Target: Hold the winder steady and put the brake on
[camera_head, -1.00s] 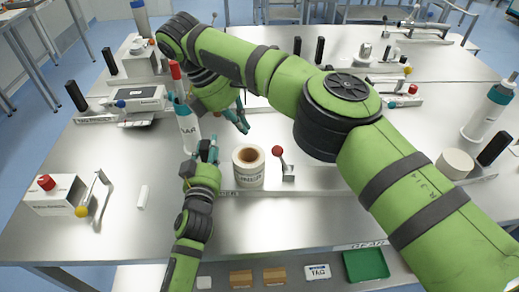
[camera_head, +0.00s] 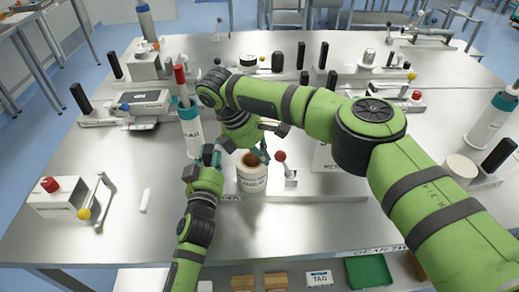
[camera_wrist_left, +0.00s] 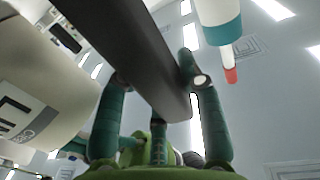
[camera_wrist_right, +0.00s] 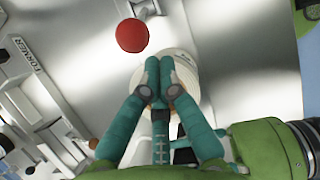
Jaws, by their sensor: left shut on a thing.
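The winder's pale roll (camera_head: 252,178), with a brown core, stands on a low metal base left of centre in the head view. A small lever with a red ball knob (camera_head: 281,157) stands upright just to its right; the knob also shows in the right wrist view (camera_wrist_right: 132,36). My left gripper (camera_head: 210,156) is shut on a dark bar (camera_wrist_left: 135,50) beside the roll, one finger on each side of it. My right gripper (camera_head: 262,152) is over the roll's top, its fingertips together (camera_wrist_right: 158,65), a little left of the red knob. It partly hides the roll.
A white bottle with a red tip (camera_head: 188,125) stands close behind my left gripper. A box with a red button and yellow-knobbed crank (camera_head: 65,197) is at the left. A green tray (camera_head: 367,268) lies below the front edge. My right arm spans the table's middle.

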